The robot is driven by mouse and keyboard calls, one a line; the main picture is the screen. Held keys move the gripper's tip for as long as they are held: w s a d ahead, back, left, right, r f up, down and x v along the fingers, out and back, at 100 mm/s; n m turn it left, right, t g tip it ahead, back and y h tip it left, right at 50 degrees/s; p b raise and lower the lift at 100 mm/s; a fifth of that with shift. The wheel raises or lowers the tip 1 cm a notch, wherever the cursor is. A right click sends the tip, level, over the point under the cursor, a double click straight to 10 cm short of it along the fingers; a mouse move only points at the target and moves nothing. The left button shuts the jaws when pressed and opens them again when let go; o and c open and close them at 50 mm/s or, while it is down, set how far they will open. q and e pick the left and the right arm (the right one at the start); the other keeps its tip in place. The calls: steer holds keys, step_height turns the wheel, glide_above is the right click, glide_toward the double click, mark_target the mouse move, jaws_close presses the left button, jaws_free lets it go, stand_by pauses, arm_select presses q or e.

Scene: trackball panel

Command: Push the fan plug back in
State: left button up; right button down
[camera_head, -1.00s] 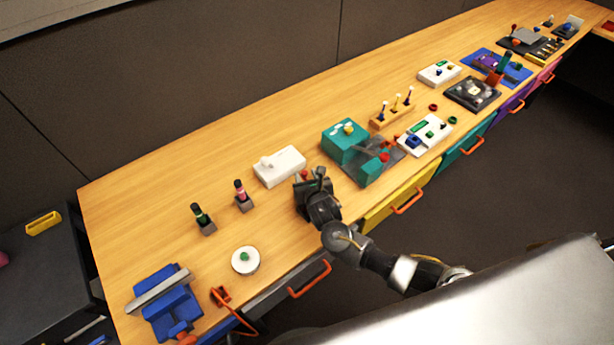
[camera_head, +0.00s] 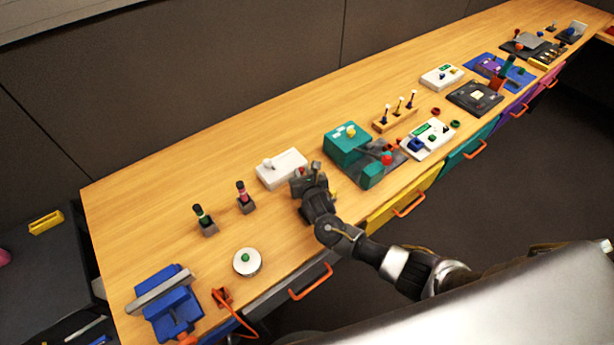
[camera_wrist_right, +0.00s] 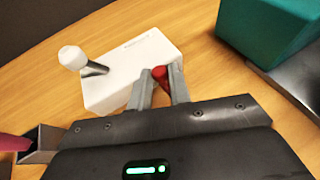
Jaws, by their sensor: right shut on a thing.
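My right gripper (camera_head: 308,176) is at the front right end of a white box with a white-knobbed lever (camera_head: 284,168). In the wrist view its two fingers (camera_wrist_right: 160,90) are closed on a small red piece (camera_wrist_right: 161,74), held at the near edge of the white box (camera_wrist_right: 130,75). The fingers hide much of the red piece, and I cannot tell whether it is attached to the box. No fan can be made out. An orange piece with a cord (camera_head: 222,297) is at the table's front edge, far from this gripper. My left gripper is not in view.
A teal machine on a grey plate (camera_head: 347,146) stands right of my right gripper. Two small-handled holders, green (camera_head: 203,216) and pink (camera_head: 242,194), stand left. A round white button base (camera_head: 247,262) and a blue vise-like device (camera_head: 172,308) are nearer the left end. Bare wood lies between.

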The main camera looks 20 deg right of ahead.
steer(key=shift+w+r, duration=0.1)
steer(key=shift+r, duration=0.05)
steer(key=c, duration=1.5)
jaws_free()
steer(key=shift+a, duration=0.1)
steer(key=shift+c, duration=0.2)
steer(key=shift+o, duration=1.1)
steer(key=shift+w, duration=0.15)
steer(key=shift+s, duration=0.25)
steer(key=v, duration=1)
steer(key=shift+s, duration=0.15)
steer(key=shift+s, duration=0.1)
